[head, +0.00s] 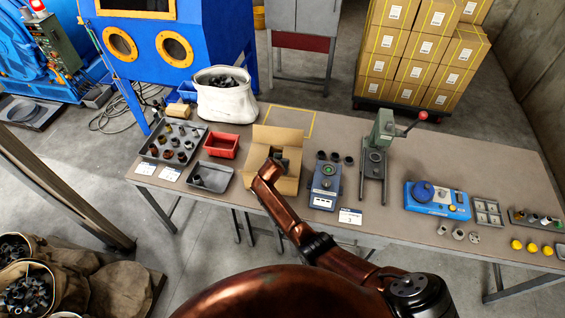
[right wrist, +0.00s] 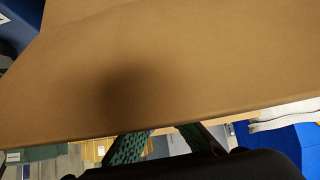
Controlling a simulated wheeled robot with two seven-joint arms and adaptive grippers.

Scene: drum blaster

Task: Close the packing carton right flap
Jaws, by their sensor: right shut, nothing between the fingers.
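The brown packing carton (head: 262,136) stands on the table, left of the middle, with cardboard flaps spread at its back and front. My right arm reaches up over its front, and my right gripper (head: 278,154) is at the carton's opening, small and dark there. In the right wrist view a broad cardboard panel (right wrist: 170,70) fills most of the picture, close to my right gripper (right wrist: 165,142), whose fingers show at its lower edge. The gripper is shut and empty. Whether it touches the panel I cannot tell. The arm hides part of the carton. My left gripper is not in view.
A red bin (head: 222,145) and a grey tray (head: 210,177) lie left of the carton. A blue-grey device (head: 325,187) stands close on its right, then a green lever press (head: 383,130). A white sack (head: 225,98) stands behind, to the left.

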